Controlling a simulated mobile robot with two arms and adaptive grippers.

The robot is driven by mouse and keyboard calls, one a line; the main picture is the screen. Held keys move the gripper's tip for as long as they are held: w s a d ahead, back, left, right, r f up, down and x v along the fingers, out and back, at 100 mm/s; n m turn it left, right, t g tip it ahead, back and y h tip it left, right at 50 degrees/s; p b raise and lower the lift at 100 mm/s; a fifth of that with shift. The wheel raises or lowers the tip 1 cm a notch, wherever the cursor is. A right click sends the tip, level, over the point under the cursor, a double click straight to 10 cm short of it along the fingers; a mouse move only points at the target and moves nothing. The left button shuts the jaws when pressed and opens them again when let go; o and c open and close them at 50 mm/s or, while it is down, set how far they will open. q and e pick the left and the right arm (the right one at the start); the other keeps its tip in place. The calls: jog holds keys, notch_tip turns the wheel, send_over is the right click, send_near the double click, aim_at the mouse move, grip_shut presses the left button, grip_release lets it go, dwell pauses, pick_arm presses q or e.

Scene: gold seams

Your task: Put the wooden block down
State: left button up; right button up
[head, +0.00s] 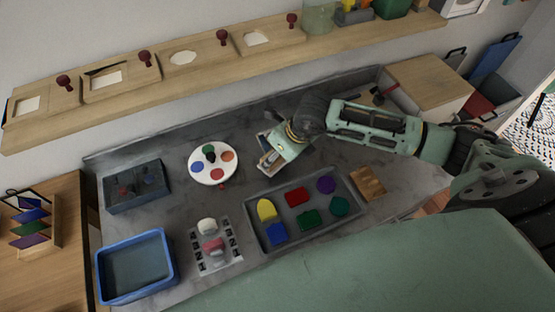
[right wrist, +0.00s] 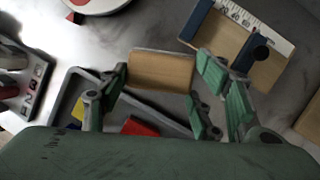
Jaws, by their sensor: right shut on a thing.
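My right gripper (head: 272,150) is over the middle of the grey worktop, between the white paint palette and the shape tray. In the right wrist view the gripper (right wrist: 162,85) is shut on a plain wooden block (right wrist: 160,72), held by its two ends between the green fingers. In the head view the held block is mostly hidden by the gripper and cannot be told clearly. Beside it lies a wooden gauge with a white ruler strip and dark blue parts (right wrist: 250,45). Whether the block touches the worktop cannot be told. My left gripper is not in view.
A grey tray (head: 262,239) holds several coloured shapes; another wooden block (head: 367,182) lies at its right. The white palette (head: 213,162), a grey bin (head: 135,187), a blue bin (head: 137,268) and a slotted stand (head: 214,246) are to the left. Bare worktop shows between them.

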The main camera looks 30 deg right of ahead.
aim_at(280, 161)
notch_tip(280, 161, down, 3)
jog(key=shift+s+f+p, duration=0.1)
jog(key=shift+f+p, duration=0.1)
jog(key=shift+p, duration=0.35)
jog(key=shift+f, duration=0.2)
jog(key=o, duration=1)
